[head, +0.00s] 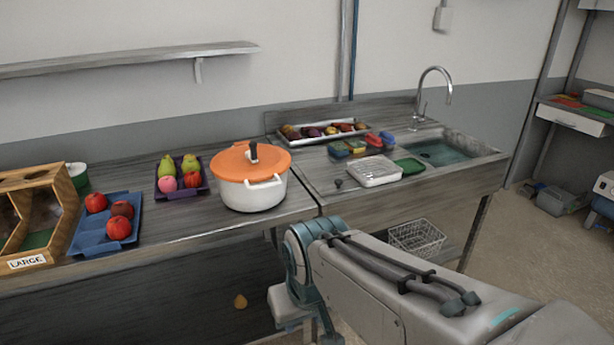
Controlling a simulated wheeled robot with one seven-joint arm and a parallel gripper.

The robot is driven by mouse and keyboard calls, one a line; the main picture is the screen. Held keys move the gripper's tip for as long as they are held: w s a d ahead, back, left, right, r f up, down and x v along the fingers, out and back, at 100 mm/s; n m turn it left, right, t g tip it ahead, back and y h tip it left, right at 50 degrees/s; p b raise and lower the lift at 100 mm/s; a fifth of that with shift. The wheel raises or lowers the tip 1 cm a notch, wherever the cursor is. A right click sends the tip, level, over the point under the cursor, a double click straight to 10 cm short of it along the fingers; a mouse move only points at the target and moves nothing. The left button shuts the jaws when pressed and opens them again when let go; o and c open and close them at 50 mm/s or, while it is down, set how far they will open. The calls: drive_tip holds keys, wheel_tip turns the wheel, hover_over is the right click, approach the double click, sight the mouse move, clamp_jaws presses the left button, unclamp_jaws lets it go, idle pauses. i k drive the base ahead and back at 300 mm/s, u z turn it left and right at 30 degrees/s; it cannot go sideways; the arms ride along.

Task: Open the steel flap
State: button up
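No part that I can clearly identify as a steel flap shows in the head view. A dark panel or shaded front (130,305) lies under the left counter; I cannot tell whether it is the flap. A small orange-brown thing (240,301) shows against this dark area, perhaps a knob or a loose item. My arm reaches in from the lower right and bends downward in front of the counter. My gripper is not visible, so its fingers and anything in them cannot be seen.
A white pot (252,195) with an orange lid stands near the left counter's front edge. A blue tray (105,238), a wooden box (62,228) and a purple tray (203,187) stand left of it. A sink (450,150) and wire basket (416,238) are at right.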

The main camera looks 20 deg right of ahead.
sight(329, 182)
drive_tip(key=k, duration=0.55)
drive_tip(key=z, duration=0.7)
drive_tip(key=i, duration=1.8)
drive_tip(key=u, duration=0.65)
